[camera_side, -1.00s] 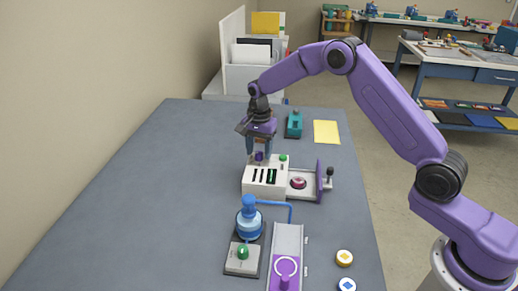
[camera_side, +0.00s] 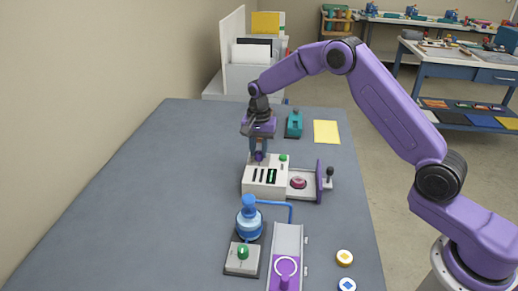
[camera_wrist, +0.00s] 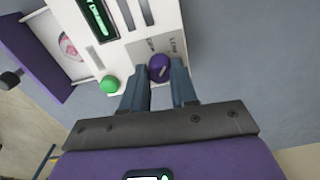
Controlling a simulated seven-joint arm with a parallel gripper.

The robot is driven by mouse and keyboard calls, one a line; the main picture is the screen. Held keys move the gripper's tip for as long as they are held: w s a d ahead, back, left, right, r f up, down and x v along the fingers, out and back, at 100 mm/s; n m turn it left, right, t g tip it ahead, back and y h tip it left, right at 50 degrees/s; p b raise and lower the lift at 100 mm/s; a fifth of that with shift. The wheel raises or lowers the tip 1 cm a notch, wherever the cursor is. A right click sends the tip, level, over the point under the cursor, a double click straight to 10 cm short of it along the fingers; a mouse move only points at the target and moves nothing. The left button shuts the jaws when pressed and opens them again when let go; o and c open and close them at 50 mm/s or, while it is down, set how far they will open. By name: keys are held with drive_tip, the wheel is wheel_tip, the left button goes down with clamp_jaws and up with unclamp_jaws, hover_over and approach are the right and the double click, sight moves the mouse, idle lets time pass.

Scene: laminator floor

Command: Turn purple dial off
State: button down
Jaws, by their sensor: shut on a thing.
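The purple dial (camera_wrist: 159,68) is a round knob with a pale pointer line, on top of the white control box (camera_wrist: 135,45). In the side view the dial (camera_side: 259,156) shows at the box's back left corner, partly hidden by my fingers. My gripper (camera_wrist: 160,80) is shut on the dial, with one finger on each side of it. In the side view my gripper (camera_side: 258,150) points straight down at the box. Some lettering shows on the box beside the dial, too blurred to read fully.
A green button (camera_wrist: 109,85) sits close to my finger on the box. A drawer-like tray (camera_side: 301,184) with a pink round piece and a purple panel (camera_side: 320,180) adjoin the box at right. A blue pump (camera_side: 249,222) stands in front. The table's left side is clear.

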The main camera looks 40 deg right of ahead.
sight(259, 152)
drive_tip(key=n, duration=0.5)
drive_tip(key=shift+n, duration=2.5)
drive_tip(key=c, duration=0.9)
unclamp_jaws()
wheel_tip(259, 152, up, 18)
drive_tip(key=shift+f, duration=0.25)
